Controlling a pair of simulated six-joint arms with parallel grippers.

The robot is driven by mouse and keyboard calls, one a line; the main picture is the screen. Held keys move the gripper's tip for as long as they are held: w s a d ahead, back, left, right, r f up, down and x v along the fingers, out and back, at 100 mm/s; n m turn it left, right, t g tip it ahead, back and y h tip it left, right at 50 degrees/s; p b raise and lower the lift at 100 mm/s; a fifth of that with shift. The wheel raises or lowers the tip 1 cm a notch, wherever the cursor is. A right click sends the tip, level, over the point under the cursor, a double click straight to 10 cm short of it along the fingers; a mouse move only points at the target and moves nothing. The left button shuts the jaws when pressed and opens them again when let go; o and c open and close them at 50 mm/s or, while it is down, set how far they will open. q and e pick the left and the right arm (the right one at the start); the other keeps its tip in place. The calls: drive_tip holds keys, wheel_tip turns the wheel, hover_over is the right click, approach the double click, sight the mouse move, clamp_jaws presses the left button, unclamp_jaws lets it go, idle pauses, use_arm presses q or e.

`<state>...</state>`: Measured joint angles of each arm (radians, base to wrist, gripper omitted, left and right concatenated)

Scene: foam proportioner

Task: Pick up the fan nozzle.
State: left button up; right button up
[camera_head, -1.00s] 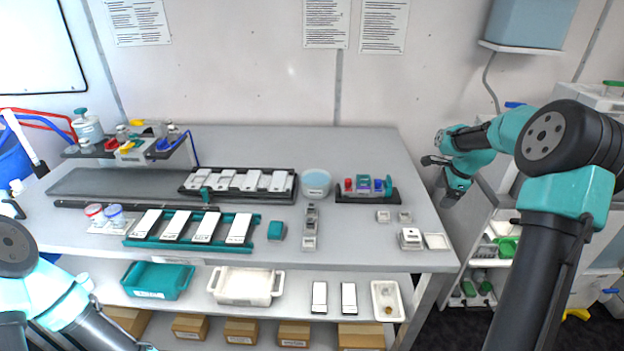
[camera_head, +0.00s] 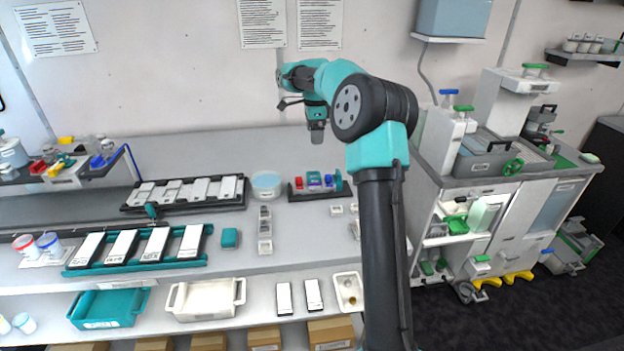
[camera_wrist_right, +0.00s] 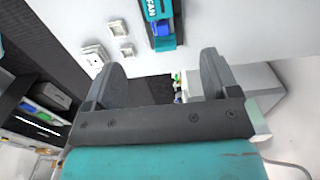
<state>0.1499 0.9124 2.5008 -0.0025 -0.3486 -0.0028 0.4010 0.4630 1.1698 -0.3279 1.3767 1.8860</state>
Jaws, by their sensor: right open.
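A teal piece lettered "FAN" (camera_wrist_right: 160,10) sits on a dark holder at the top edge of the right wrist view, partly cut off; it appears to be the fan nozzle. In the head view a dark rack (camera_head: 320,194) holds small red, blue and teal parts; which one is the fan nozzle is too small to tell. My right gripper (camera_head: 317,136) hangs above the back of the table, above and behind the rack. In the wrist view its fingers (camera_wrist_right: 158,85) are wide apart with nothing between them. My left gripper is out of view.
Small grey blocks (camera_head: 265,230) and a round blue-topped tub (camera_head: 267,184) stand left of the rack. A teal tray (camera_head: 135,258) with white slabs lies further left. A cabinet with machines (camera_head: 490,200) stands right of the table. The space around the gripper is free.

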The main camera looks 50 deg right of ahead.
approach(314, 174)
wheel_tip(314, 174, down, 5)
drive_tip(key=shift+f, duration=0.1)
idle(0.4)
drive_tip(key=shift+a+f, duration=0.15)
drive_tip(key=shift+f, duration=2.45)
drive_tip(key=c, duration=1)
